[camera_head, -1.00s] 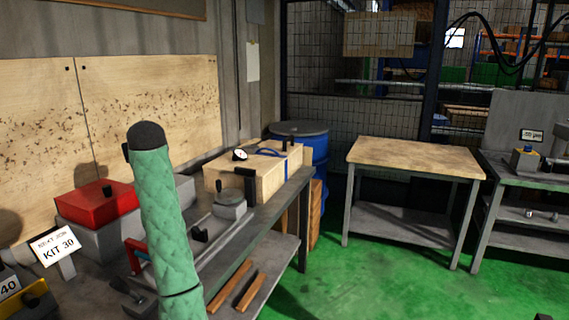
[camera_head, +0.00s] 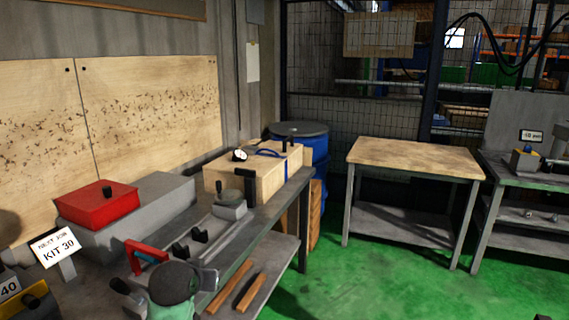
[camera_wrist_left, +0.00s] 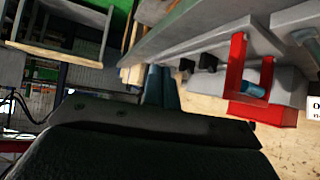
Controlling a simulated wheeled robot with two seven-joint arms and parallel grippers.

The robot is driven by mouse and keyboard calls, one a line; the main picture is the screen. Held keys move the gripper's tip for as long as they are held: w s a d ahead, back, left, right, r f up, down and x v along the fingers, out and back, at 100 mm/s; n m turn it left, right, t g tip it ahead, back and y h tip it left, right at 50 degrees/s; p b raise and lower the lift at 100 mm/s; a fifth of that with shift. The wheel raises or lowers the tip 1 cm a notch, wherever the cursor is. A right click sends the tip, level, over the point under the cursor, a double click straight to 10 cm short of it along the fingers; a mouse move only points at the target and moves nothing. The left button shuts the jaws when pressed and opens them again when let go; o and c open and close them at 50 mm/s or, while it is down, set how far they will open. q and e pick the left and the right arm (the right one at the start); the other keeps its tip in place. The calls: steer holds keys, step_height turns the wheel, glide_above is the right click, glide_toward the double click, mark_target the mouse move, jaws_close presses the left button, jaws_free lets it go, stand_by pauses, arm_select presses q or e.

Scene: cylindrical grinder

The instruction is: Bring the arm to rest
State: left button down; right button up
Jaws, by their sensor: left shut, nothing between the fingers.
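My left arm, sleeved in green with a dark rounded cap, shows low in the head view, in front of the bench (camera_head: 262,222). I cannot make out my left gripper's fingers there. In the left wrist view, my left gripper (camera_wrist_left: 160,84) has its two grey-blue fingers together with nothing between them. The bench edge and a red-handled device (camera_wrist_left: 238,62) lie beyond the fingers; I see no contact with them. My right gripper is in neither view.
On the bench are a red box (camera_head: 97,205) on a grey block, a wooden box (camera_head: 262,178) with a dial gauge and a "KIT 30" sign (camera_head: 56,247). A blue drum (camera_head: 312,145) and a wood-topped table (camera_head: 412,158) stand beyond. The green floor (camera_head: 365,285) is clear.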

arm_select(q)
steer(key=s+d+f+m+g, duration=0.1)
steer(key=s+d+f+g, duration=0.2)
steer(key=s+f, duration=1.2)
steer(key=s+d+f+g+h, duration=0.1)
steer(key=s+d+f+g, duration=0.2)
steer(key=s+f, duration=1.1)
steer(key=s+g, duration=0.2)
steer(key=s, duration=0.6)
steer(key=shift+s+f+m, duration=0.3)
steer(key=shift+f+m, duration=0.05)
steer(key=shift+m, duration=0.05)
steer(key=shift+d, duration=0.1)
